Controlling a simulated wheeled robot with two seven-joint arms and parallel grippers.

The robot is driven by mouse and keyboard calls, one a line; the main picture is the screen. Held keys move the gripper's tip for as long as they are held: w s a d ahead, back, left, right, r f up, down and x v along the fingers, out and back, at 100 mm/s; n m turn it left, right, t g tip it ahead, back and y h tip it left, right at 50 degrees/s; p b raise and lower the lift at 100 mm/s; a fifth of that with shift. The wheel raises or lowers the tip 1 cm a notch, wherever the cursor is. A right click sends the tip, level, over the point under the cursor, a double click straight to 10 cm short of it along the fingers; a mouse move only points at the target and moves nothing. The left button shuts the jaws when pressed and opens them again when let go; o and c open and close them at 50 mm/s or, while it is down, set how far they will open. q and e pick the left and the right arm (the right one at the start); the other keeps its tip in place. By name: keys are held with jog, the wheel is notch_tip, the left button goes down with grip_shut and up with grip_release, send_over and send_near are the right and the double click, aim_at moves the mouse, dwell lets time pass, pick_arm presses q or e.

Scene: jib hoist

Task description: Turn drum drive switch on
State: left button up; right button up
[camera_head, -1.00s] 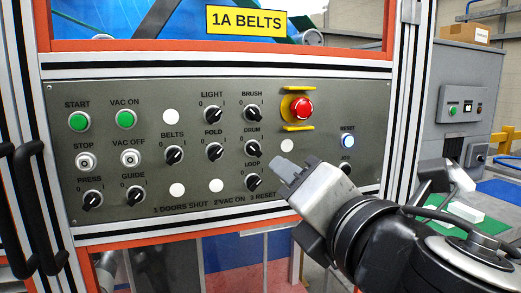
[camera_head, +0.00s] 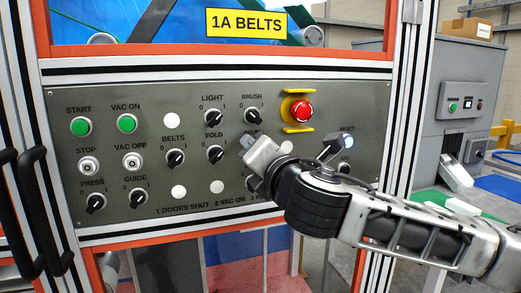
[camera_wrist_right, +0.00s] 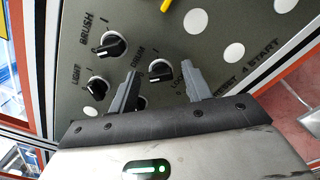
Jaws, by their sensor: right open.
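The drum drive switch is a black rotary knob on the grey panel. In the right wrist view the drum switch (camera_wrist_right: 160,71) sits between the two fingertips, with its DRUM label beside it. In the head view my right gripper (camera_head: 249,143) covers the drum switch and its label. My right gripper is open, its two grey fingers (camera_wrist_right: 162,82) spread on either side of the knob. I cannot tell whether they touch it, or which mark the knob points to.
The brush switch (camera_head: 253,117) is just above my right gripper, and the fold switch (camera_head: 214,155) is to its left. The loop switch is mostly hidden by the gripper. A red emergency stop (camera_head: 301,111) with yellow guards is at upper right. Black door handles stand at far left.

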pick_arm(q)
jog(key=shift+f, duration=0.1)
pick_arm(e)
jog(key=shift+w+a, duration=0.1)
jog(key=shift+w, duration=0.1)
jog(key=c, duration=1)
jog(key=shift+m, duration=0.4)
pick_arm(q)
jog(key=shift+a+r+p, duration=0.1)
jog(key=shift+r+p, duration=0.35)
jog(key=shift+p, duration=0.35)
pick_arm(e)
jog(key=m, duration=1.7)
jog(key=shift+f, duration=0.35)
pick_arm(q)
jog(key=shift+s+f, duration=0.2)
jog(key=shift+s, duration=0.05)
